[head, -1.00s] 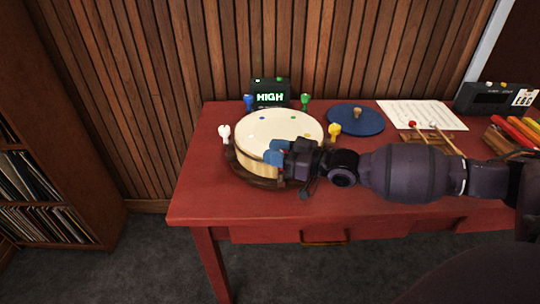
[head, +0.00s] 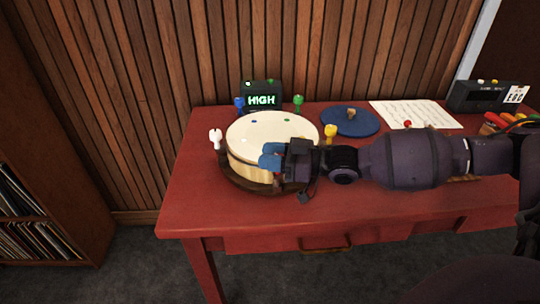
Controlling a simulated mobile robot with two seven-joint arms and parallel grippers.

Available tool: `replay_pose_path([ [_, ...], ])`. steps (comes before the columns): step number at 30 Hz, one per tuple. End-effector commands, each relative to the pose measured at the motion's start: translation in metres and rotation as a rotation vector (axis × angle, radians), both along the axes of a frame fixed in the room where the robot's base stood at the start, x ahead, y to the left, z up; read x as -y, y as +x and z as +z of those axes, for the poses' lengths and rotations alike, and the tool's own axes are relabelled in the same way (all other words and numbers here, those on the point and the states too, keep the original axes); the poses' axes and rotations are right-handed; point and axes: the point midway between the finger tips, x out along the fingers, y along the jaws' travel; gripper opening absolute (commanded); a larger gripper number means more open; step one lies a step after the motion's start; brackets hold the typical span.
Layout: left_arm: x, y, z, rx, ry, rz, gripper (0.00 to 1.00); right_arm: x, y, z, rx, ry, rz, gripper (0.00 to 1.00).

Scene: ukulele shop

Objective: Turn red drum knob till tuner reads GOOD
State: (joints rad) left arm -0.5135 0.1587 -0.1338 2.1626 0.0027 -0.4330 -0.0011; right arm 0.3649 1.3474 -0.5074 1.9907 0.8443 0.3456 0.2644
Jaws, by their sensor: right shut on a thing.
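The cream-topped drum (head: 272,130) sits on the red table. The tuner (head: 262,97) behind it reads HIGH in green letters. White (head: 215,138), blue (head: 239,103), green (head: 298,102) and yellow (head: 330,132) knobs stand around the rim. My right gripper (head: 272,157), with blue fingertips, is at the drum's front right edge. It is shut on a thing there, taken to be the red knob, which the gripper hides. My left gripper is not in view.
Right of the drum lie a round blue pad (head: 350,120) and sheet music (head: 415,114). A dark device (head: 487,97) stands at the back right. My right arm covers the table's right part. The table's front left (head: 205,205) is clear.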

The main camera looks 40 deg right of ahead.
Motion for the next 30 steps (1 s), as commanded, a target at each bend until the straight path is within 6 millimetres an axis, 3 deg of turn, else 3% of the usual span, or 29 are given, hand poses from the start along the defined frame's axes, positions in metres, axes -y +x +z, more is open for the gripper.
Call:
replay_pose_path([
  [1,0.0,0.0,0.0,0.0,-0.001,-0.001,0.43,0.0,0.0,-0.001,-0.002,-0.001,0.0,0.35],
  [6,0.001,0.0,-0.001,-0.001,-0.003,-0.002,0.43,0.0,0.0,-0.001,-0.001,-0.001,0.0,0.59],
  [17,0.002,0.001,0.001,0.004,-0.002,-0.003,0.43,0.003,-0.003,0.001,0.001,-0.001,-0.001,0.59],
  [30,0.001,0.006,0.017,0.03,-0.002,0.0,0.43,0.045,-0.047,0.003,0.001,-0.003,-0.002,0.59],
])
